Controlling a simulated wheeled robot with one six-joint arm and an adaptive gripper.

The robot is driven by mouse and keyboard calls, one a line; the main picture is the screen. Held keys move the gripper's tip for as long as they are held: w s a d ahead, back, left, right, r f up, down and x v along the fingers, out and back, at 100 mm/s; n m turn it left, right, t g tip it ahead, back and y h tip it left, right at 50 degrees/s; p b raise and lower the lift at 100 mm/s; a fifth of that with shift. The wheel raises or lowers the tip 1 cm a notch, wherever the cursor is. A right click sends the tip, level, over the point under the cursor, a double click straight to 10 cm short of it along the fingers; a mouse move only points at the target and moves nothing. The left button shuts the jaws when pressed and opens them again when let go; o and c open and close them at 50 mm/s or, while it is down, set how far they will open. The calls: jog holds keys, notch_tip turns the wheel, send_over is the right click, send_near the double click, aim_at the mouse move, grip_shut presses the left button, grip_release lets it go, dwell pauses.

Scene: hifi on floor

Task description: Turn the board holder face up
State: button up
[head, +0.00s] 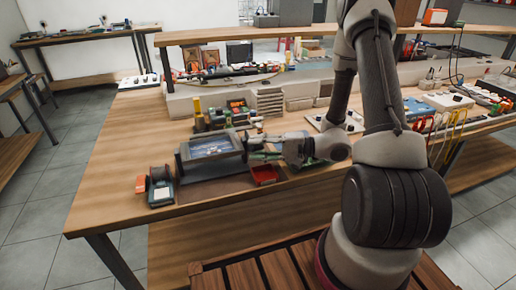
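The board holder (212,148) looks like a dark grey rectangular frame around a bluish panel, at the left of the workbench in the head view. It appears tilted, with its panel side showing toward me. My gripper (252,147) reaches in from the right, with its fingers at the holder's right edge. The fingers are small and partly lost against the clutter, so I cannot tell whether they are closed on the frame. The underside of the holder is hidden.
Tools and boxes (238,106) stand behind. The wooden bench (118,165) is clear at far left.

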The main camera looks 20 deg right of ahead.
grip_shut()
jog(key=shift+s+f, duration=0.1)
jog(key=r+m+g, duration=0.1)
jog(key=m, duration=0.1)
jog(key=r+m+g+h, duration=0.1)
jog(key=m, duration=0.1)
jog(key=shift+w, duration=0.2)
jog(key=w+m+g, duration=0.1)
jog(key=m+g, duration=0.1)
jog(key=m, duration=0.2)
jog(key=w+r+m+g, duration=0.1)
jog(key=w+m+g, duration=0.1)
jog(key=m+g, duration=0.1)
jog(key=w+r+m+g+h, duration=0.1)
jog(key=w+m+g, duration=0.1)
jog(key=m, duration=0.2)
jog(key=shift+w+r+m, duration=0.1)
jog(key=shift+m, duration=0.2)
dwell(0.6)
jog(key=shift+g, duration=0.3)
